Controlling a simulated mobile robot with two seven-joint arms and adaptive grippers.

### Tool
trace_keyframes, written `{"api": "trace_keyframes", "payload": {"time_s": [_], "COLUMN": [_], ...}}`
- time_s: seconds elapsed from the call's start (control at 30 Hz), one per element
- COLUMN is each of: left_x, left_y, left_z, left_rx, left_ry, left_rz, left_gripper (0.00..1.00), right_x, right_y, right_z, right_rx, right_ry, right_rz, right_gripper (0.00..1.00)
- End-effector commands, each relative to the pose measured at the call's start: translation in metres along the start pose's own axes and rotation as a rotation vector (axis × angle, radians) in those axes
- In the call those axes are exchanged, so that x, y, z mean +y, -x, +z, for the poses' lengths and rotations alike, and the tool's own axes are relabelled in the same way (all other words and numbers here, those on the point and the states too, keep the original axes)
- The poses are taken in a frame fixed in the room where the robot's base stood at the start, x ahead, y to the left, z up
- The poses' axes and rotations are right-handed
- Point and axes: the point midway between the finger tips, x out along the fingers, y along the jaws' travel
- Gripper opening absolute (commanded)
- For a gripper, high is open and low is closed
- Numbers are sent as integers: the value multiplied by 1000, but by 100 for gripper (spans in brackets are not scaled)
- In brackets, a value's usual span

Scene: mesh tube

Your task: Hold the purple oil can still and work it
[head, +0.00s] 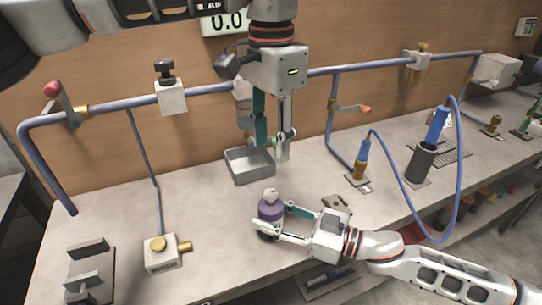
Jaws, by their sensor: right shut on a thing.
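The purple oil can (269,211) stands upright on the worktop, with a grey-white top. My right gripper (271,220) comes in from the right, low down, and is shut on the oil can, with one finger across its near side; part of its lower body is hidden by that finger. My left gripper (272,150) points straight down above and behind the can, with its two fingers apart and nothing seen between them. It is clear of the can, in front of or over the grey metal tray (237,170); I cannot tell its exact height.
A blue pipe rail (330,70) with clamps runs along the wooden back wall. A white block with a brass knob (160,254) and a grey stand (90,275) are at left. A blue hose (396,180) loops at right beside a dark cup (420,163). The worktop left of the can is clear.

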Motion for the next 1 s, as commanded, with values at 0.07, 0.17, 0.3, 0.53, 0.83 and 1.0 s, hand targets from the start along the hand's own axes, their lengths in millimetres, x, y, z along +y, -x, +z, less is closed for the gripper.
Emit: {"api": "trace_keyframes", "payload": {"time_s": [0.07,0.17,0.3,0.53,0.83,1.0], "left_x": [0,0,0,0,0,0], "left_y": [4,6,6,6,6,6], "left_z": [0,0,0,0,0,0], "left_rx": [0,0,0,0,0,0], "left_ry": [1,0,0,0,0,0], "left_rz": [0,0,1,0,0,0], "left_gripper": [37,37,37,37,37,37], "right_x": [0,0,0,0,0,0], "right_y": [0,0,0,0,0,8], "right_z": [0,0,0,0,0,0], "right_rx": [1,1,1,1,1,0], "right_ry": [0,0,0,0,0,0], "right_rz": [-1,-1,-1,-1,0,1], "right_gripper": [11,11,11,56,58,58]}}
